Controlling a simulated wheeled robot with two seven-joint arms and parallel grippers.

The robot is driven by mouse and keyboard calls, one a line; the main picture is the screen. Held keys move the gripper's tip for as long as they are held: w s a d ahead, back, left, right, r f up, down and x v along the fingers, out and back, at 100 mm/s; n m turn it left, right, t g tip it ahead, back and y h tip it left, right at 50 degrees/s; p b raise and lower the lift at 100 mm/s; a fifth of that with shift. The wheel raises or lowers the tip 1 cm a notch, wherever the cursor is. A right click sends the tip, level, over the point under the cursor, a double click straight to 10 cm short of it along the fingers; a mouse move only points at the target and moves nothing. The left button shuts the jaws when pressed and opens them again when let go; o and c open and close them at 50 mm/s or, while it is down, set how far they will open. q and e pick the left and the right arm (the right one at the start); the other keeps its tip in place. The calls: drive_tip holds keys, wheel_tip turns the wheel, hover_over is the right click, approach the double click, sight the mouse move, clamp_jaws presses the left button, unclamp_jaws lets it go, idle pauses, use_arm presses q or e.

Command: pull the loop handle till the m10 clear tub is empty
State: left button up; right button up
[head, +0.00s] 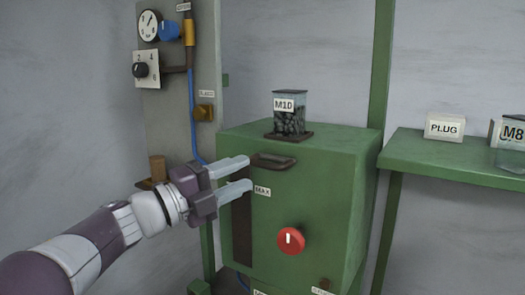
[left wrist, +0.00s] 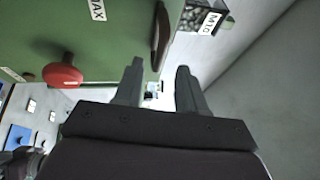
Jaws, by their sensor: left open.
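The clear M10 tub (head: 290,99) stands upright on a dark base on the green machine (head: 320,150). Dark small pieces fill much of its lower part. The dark brown loop handle (head: 273,162) is on the machine's front near the top edge, above the MAX label. My left gripper (head: 249,172) is open and empty, its fingertips just left of the handle. In the left wrist view the handle (left wrist: 161,37) lies ahead of the open left gripper (left wrist: 160,66), and part of the tub (left wrist: 207,5) shows at the top. My right gripper is not seen.
A red knob (head: 291,240) sticks out of the machine's front below the handle. A grey panel (head: 175,100) with a gauge and knobs stands at left. A green shelf (head: 450,155) at right holds a PLUG box (head: 444,127) and an M8 tub (head: 510,145).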

sight(261, 167)
use_arm(q)
drive_tip(key=p+x, duration=0.2)
drive_tip(key=x, duration=0.3)
drive_tip(key=shift+d+r, duration=0.15)
drive_tip(key=shift+w+d, duration=0.3)
drive_tip(key=shift+d, duration=0.05)
